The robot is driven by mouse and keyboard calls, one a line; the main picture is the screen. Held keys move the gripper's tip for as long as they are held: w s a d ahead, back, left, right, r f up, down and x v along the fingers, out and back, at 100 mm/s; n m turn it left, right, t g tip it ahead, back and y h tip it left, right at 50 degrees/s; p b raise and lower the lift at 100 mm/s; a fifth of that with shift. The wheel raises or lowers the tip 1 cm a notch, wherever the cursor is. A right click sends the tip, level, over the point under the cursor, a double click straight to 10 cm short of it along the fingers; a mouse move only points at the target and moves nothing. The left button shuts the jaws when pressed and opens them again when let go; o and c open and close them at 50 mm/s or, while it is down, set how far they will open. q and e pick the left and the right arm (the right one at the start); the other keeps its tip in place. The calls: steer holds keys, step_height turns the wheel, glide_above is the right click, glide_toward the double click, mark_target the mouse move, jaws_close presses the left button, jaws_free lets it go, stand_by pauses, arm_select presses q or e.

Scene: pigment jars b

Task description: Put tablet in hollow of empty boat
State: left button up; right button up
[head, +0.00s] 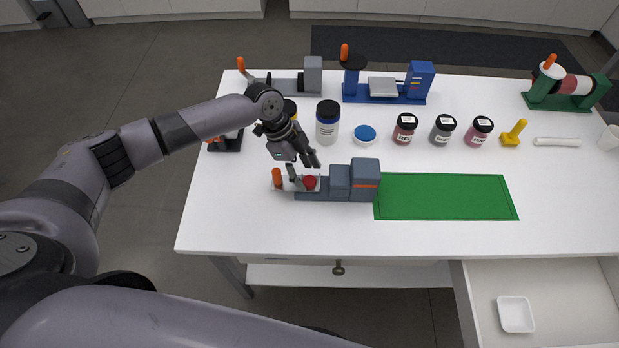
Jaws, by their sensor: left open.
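A small red round piece, seemingly the tablet (310,182), sits at the left end of a grey-blue press (340,183) near the table's front. My left gripper (308,174) is open and points down, its fingers just above and beside the red piece. A finger overlaps part of the press's left end, so I cannot tell whether it touches. A white square boat (516,314) lies in the open drawer at the lower right; its hollow looks empty. My right gripper is not in view.
A green mat (446,196) lies bare right of the press. The open drawer (575,300) is mostly clear.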

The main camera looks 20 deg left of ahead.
mark_target(307, 179)
arm_select(q)
steer(key=shift+x, duration=0.85)
steer(key=shift+c, duration=0.2)
steer(key=c, duration=1.1)
steer(key=shift+o, duration=0.2)
steer(key=shift+s, duration=0.1)
steer(key=shift+r, duration=0.1)
step_height(307, 179, up, 20)
steer(key=b, duration=0.2)
steer(key=s+a+n+t+y, duration=0.3)
steer(key=s+n+t+y, duration=0.1)
steer(key=n, duration=1.4)
steer(key=shift+s+a+n+t, duration=0.3)
steer(key=shift+s+t, duration=0.1)
steer(key=shift+s, duration=0.5)
